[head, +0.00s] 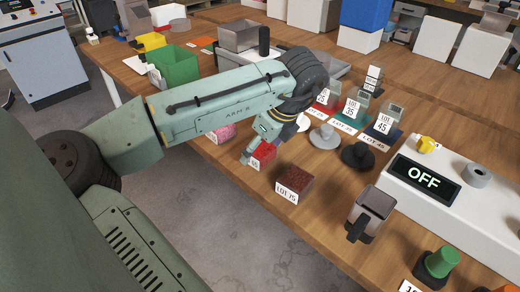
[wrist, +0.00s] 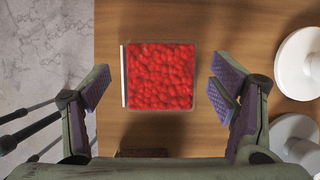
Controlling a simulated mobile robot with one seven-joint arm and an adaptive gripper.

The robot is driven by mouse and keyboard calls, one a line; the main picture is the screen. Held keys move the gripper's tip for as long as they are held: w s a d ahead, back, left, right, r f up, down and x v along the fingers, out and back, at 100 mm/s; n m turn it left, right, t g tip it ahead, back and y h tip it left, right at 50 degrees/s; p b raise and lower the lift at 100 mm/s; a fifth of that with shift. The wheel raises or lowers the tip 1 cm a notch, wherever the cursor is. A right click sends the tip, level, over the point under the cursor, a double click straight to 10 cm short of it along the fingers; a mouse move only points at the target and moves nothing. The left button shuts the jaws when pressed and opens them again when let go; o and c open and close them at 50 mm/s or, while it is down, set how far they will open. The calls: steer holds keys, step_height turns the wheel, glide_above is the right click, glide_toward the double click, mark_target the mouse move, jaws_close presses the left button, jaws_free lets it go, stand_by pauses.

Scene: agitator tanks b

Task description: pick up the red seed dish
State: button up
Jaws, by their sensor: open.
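The red seed dish (wrist: 160,78) is a square, clear-walled dish full of red seeds, lying on the wooden table. In the wrist view it sits ahead of and between the two fingers, with a thin white label edge along its left side. In the head view the red dish (head: 263,153) is near the table's front edge, partly hidden by my gripper (head: 256,147). In the wrist view my gripper (wrist: 157,92) is open and empty, with its purple finger pads apart on either side of the dish. I cannot tell the height gap.
A dark red-brown block labelled LOT 75 (head: 294,186) stands just right of the dish. A pink dish (head: 221,134) is to its left. Round grey (head: 324,137) and black (head: 358,155) stands are behind. A metal cup (head: 371,213) and white OFF unit (head: 425,180) are at right.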

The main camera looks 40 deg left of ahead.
steer(key=shift+a+f, duration=0.15)
steer(key=shift+f, duration=0.45)
steer(key=c, duration=1.4)
